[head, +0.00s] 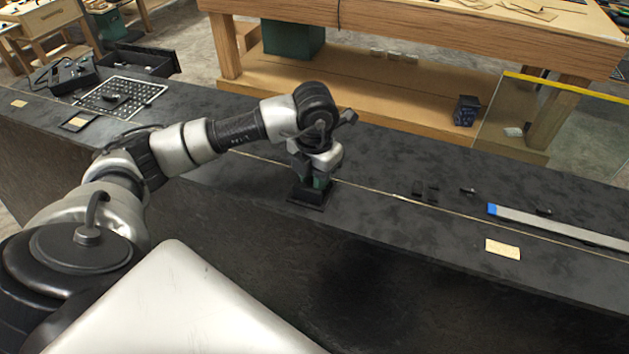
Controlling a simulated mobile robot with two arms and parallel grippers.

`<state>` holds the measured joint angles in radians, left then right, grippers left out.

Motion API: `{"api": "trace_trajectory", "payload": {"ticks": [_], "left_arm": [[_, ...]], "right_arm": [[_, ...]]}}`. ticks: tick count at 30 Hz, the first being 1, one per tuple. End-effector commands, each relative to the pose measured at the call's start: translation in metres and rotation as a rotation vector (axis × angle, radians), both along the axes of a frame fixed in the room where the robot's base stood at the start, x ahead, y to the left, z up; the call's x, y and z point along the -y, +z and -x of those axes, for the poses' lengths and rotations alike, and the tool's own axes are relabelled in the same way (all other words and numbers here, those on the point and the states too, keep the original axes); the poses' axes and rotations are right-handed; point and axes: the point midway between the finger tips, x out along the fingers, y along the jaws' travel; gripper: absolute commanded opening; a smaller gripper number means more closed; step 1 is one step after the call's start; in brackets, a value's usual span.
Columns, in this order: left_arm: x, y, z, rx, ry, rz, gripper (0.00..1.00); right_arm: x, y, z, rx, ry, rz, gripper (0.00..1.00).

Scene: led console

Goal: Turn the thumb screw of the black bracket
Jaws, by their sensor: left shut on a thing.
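The black bracket (309,197) stands on the dark counter near its front edge, in the middle of the head view. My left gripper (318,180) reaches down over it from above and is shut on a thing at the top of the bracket. The thumb screw is hidden by the gripper's fingers, so I cannot make out its shape or angle. A small green patch shows between the fingers. My right gripper is not in view.
Small black parts (425,190), a grey strip with a blue end (560,224) and a cream card (502,249) lie to the right. A perforated board (120,95) and a black device (66,76) are at the far left. A clear panel (545,125) stands behind.

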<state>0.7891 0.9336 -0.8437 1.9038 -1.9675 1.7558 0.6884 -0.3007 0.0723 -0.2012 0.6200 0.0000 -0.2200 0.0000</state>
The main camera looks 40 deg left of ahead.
Motion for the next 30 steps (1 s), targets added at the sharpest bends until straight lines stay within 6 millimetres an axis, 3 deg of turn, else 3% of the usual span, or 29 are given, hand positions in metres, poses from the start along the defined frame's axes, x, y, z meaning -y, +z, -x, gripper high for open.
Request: {"api": "trace_trajectory", "payload": {"ticks": [1,3,14,15,19,30], "left_arm": [[-0.0004,-0.0048,-0.0010,0.006,-0.049,0.000,0.02],[-0.0007,-0.0031,-0.0009,0.005,-0.103,-0.001,0.02],[-0.0005,0.0010,-0.0003,0.002,-0.145,0.000,0.02],[-0.0005,0.0010,-0.0003,0.002,-0.144,0.000,0.32],[-0.0004,0.0008,-0.0003,0.002,-0.144,0.000,0.52],[0.0005,-0.0001,0.0004,-0.001,-0.146,0.001,0.53]], "right_arm": [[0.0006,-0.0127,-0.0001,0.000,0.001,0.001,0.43],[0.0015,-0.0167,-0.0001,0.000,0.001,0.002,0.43],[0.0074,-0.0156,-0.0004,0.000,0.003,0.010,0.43],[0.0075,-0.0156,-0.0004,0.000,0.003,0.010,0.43],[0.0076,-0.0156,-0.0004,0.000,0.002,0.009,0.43],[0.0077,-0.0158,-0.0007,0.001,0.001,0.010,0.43]]}}
